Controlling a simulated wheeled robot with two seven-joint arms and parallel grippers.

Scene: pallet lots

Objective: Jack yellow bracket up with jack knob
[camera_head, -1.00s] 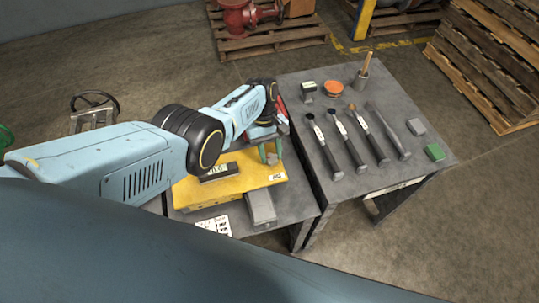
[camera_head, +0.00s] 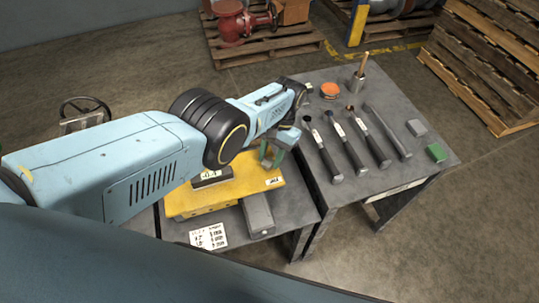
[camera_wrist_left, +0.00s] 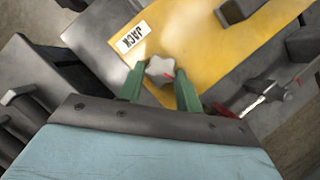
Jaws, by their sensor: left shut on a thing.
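The yellow bracket (camera_head: 235,188) lies on the grey table in the head view, with a white JACK label near its right corner. It also fills much of the left wrist view (camera_wrist_left: 215,45). The jack knob (camera_wrist_left: 160,70) is a pale, lobed knob with a red mark, beside the JACK label. My left gripper (camera_wrist_left: 160,84) has its green fingers on either side of the knob and is shut on it. In the head view my left gripper (camera_head: 271,155) is over the bracket's right end, and the knob is hidden there. My right gripper is not in view.
A grey block (camera_head: 258,214) and a printed sheet (camera_head: 209,236) lie in front of the bracket. A dark block sits on the bracket.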

